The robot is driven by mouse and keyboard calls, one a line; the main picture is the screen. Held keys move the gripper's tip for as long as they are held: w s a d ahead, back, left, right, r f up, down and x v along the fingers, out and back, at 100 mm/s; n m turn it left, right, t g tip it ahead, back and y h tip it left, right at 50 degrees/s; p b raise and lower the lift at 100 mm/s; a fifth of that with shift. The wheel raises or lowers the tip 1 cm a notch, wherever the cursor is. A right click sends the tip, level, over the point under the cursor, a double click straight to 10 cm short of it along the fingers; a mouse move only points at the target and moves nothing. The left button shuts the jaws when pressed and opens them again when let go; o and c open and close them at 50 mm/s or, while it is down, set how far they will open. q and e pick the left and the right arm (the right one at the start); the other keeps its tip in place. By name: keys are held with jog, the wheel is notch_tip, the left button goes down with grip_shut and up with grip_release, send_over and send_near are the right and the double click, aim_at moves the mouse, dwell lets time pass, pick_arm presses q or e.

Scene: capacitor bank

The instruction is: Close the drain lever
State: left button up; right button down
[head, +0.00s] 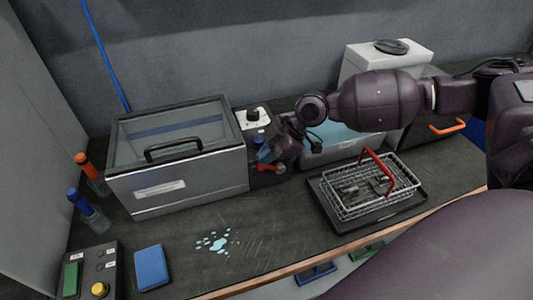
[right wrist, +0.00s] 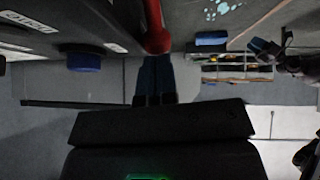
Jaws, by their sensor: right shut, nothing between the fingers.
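The red drain lever (head: 270,168) shows beside the right front corner of the lidded metal tank (head: 160,189), partly hidden by my right gripper. In the right wrist view the red lever (right wrist: 155,25) runs in from the top edge down to the blue fingertips. My right gripper (head: 263,158) is shut with nothing between its fingers. In the right wrist view its blue fingers (right wrist: 156,70) are together right at the lever's lower end; I cannot tell whether they touch it. My left gripper is not in view.
A wire basket with a red handle (head: 389,170) sits on a black tray (head: 337,225) to the right. A blue sponge (head: 151,268), bottles (head: 86,166) and a control box (head: 89,277) are at the left. Light blue drops (head: 214,242) lie on the open front bench.

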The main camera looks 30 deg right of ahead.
jog(key=shift+a+f, duration=0.1)
jog(key=shift+a, duration=0.05)
jog(key=shift+w+a+f, duration=0.2)
jog(key=shift+a+f, duration=0.3)
jog(key=shift+a, duration=0.2)
jog(key=shift+x, duration=1.45)
jog(key=shift+s+f, duration=0.1)
jog(key=shift+f, duration=0.05)
jog(key=shift+d, duration=0.15)
